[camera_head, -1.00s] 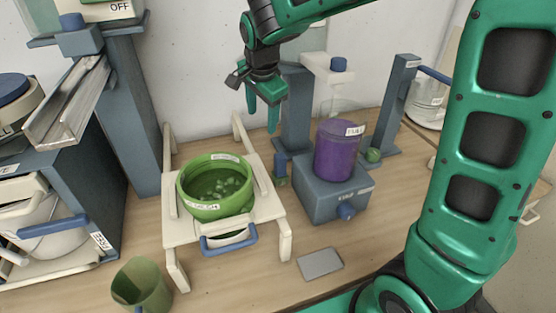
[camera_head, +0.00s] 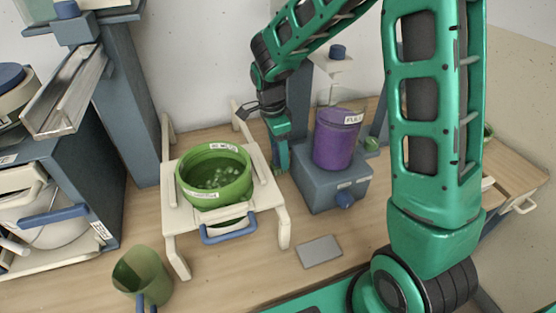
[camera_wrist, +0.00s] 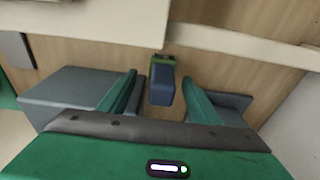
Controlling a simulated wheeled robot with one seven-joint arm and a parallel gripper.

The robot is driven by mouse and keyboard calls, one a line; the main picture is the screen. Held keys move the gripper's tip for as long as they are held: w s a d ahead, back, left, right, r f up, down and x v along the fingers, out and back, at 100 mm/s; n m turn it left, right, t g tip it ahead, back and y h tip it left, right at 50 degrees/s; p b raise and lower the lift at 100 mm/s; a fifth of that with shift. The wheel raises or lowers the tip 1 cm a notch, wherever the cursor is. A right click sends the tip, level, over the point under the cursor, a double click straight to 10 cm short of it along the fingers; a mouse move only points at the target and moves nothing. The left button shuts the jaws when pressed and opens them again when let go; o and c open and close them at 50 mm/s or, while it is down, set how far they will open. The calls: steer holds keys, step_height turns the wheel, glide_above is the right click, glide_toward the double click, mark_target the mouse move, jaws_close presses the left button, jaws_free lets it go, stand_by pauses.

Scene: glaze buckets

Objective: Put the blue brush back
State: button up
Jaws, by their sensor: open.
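A small upright object with a blue top (camera_wrist: 162,90) and green on its far side stands on the bench in the wrist view; it looks like the blue brush, but its lower part is hidden. My gripper (camera_wrist: 160,100) is open, with a finger on each side of it and gaps between. In the head view my gripper (camera_head: 281,160) points down between the cream stand (camera_head: 185,222) and the blue-grey block (camera_head: 335,190), and hides the object.
A green bowl (camera_head: 215,195) of greenish contents sits on the stand. A purple bucket (camera_head: 335,145) sits on the block. A green cup (camera_head: 143,275) with blue at its front and a grey plate (camera_head: 319,251) are nearer. Bench around the plate is clear.

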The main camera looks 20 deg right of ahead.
steer(key=f, duration=0.4)
steer(key=shift+w+d, duration=0.15)
steer(key=shift+d, duration=0.1)
steer(key=shift+c, duration=0.4)
steer(key=c, duration=1.2)
steer(key=shift+o, duration=0.2)
